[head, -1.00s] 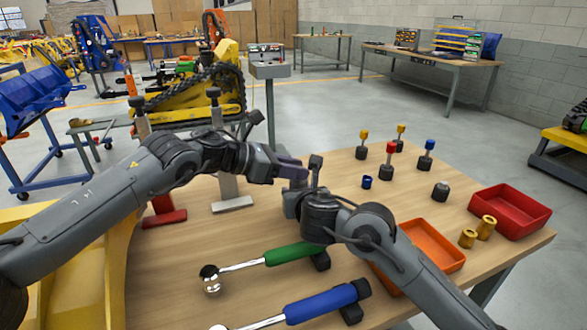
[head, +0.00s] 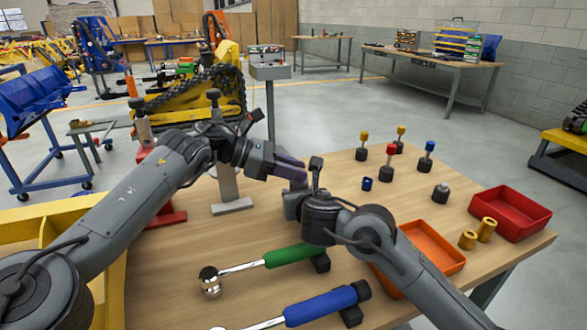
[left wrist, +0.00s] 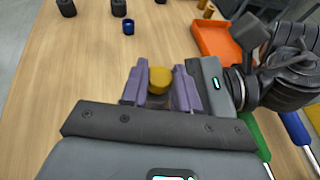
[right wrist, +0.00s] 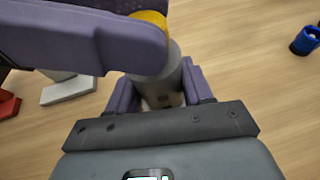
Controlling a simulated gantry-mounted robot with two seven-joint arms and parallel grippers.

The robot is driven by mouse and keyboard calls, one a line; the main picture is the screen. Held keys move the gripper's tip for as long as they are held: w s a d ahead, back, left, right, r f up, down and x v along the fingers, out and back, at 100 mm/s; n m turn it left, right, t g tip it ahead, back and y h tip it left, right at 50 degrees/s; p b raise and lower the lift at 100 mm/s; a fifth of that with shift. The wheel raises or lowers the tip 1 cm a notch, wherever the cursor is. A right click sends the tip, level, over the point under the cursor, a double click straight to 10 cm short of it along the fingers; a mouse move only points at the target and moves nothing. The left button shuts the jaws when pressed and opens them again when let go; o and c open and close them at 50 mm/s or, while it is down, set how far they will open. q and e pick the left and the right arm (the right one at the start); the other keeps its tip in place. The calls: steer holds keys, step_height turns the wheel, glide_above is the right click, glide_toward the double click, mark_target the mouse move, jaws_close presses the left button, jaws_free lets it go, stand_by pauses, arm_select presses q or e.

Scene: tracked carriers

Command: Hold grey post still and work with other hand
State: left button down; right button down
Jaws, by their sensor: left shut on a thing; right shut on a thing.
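In the right wrist view, my right gripper (right wrist: 160,90) is shut on a grey post (right wrist: 166,72), one finger on either side of it. A yellow piece (right wrist: 152,19) sits at the post's top, partly hidden by a purple finger of my left gripper. In the left wrist view, my left gripper (left wrist: 160,88) is shut on the yellow piece (left wrist: 160,80), whose rounded top shows between the fingers. In the head view, my left gripper (head: 291,168) meets my right gripper (head: 291,203) above the table. The post and yellow piece are hidden there.
On the table (head: 400,205), a red tray (head: 528,223), an orange tray (head: 452,262) and yellow cylinders (head: 468,240) lie right. Several colour-topped posts (head: 389,165) stand behind. Green (head: 290,255) and blue-handled (head: 320,306) tools lie in front. A grey stand (head: 229,190) is left.

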arm_select(q)
steer(key=shift+w+a, duration=0.1)
steer(key=c, duration=0.8)
jaws_free()
steer(key=shift+n+t, duration=0.5)
steer(key=shift+t, duration=0.1)
